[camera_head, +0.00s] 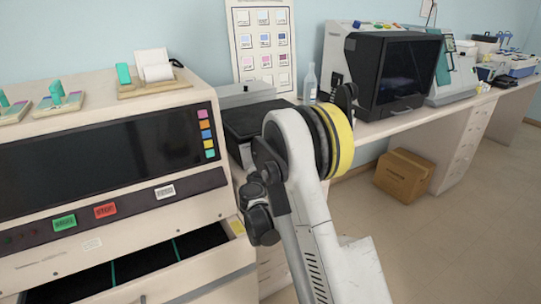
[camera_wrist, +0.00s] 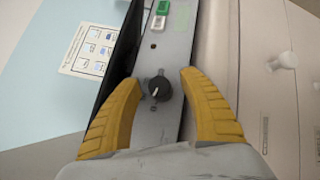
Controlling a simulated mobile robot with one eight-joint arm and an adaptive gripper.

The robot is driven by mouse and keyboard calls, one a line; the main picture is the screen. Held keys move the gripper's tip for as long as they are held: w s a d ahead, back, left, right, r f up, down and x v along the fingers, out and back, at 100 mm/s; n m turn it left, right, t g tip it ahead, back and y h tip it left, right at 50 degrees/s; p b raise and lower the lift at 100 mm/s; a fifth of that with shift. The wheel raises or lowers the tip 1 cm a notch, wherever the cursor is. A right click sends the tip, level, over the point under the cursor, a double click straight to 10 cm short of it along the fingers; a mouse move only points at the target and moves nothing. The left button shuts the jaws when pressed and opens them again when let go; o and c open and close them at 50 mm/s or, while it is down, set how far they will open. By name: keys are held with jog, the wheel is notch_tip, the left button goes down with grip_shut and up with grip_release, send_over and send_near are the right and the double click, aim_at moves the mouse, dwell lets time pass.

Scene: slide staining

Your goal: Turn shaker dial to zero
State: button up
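A small round black dial (camera_wrist: 160,89) with a pale pointer mark sits on a narrow grey panel (camera_wrist: 168,50) in the wrist view. I take this panel to be the shaker's front. My gripper (camera_wrist: 160,82) is open, with one yellow finger on each side of the dial. Gaps show between the fingers and the dial, so neither seems to touch it. In the head view a dark-topped device (camera_head: 250,116), likely the shaker, stands behind my arm. Its dial and my gripper's fingers are hidden there.
A green switch (camera_wrist: 163,7) and a white one (camera_wrist: 158,23) sit on the same panel. In the head view a large stainer (camera_head: 105,160) with an open drawer stands at left. A clear bottle (camera_head: 310,84) and a black-fronted machine (camera_head: 395,75) stand behind my arm.

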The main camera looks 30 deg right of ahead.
jog(key=v, duration=1.2)
jog(key=s+a+r+m+g+y, duration=0.1)
jog(key=s+r+m+g+y, duration=0.35)
jog(key=s+m, duration=0.5)
jog(key=s+a+m+g+y, duration=0.1)
jog(key=s+a+m+y, duration=0.2)
jog(key=s+a, duration=0.3)
jog(key=s+a+f+m+g+y, duration=0.1)
jog(key=s+a+m+y, duration=0.2)
jog(key=s+a, duration=0.4)
jog(key=s+y, duration=0.1)
jog(key=s, duration=0.6)
jog(key=shift+f, duration=0.2)
